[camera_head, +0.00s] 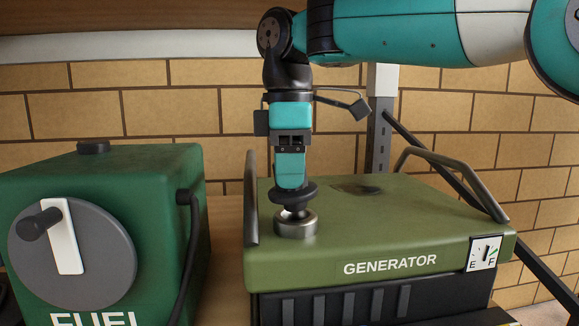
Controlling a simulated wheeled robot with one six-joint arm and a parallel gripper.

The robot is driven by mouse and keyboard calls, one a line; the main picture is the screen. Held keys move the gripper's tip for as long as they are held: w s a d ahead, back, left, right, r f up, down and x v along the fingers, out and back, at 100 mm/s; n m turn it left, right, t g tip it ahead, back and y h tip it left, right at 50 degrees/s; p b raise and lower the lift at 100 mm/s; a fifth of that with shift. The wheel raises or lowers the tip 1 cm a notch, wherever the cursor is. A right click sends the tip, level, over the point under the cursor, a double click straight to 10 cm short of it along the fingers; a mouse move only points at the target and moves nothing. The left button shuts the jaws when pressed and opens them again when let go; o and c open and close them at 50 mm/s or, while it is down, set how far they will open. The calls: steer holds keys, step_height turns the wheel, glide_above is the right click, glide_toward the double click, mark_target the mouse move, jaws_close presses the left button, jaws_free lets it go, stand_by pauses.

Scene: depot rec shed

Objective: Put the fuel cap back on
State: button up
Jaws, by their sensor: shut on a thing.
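The green generator (390,235) stands at the centre right. A round metal filler neck (296,228) rises from its top near the front left. My gripper (291,184) points straight down over the neck, shut on a dark, round fuel cap (293,194). The cap's wide rim sits a little above the neck. A narrower part shows below the rim, close to the neck's opening; whether it touches or enters is too small to tell. The fingertips hide the top of the cap.
A green fuel tank (160,190) with a crank disc (105,245) and black hose (187,255) stands left. A metal handle (251,200) rises close beside the neck; another handle (455,165) is at right. A shelf (130,18) hangs above.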

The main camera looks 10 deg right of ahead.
mark_target(288, 191)
steer(key=shift+f+b, duration=1.65)
steer(key=shift+f, duration=0.05)
steer(key=shift+f, duration=0.25)
steer(key=shift+c, duration=0.4)
steer(key=o, duration=1.3)
steer(key=shift+r, duration=0.15)
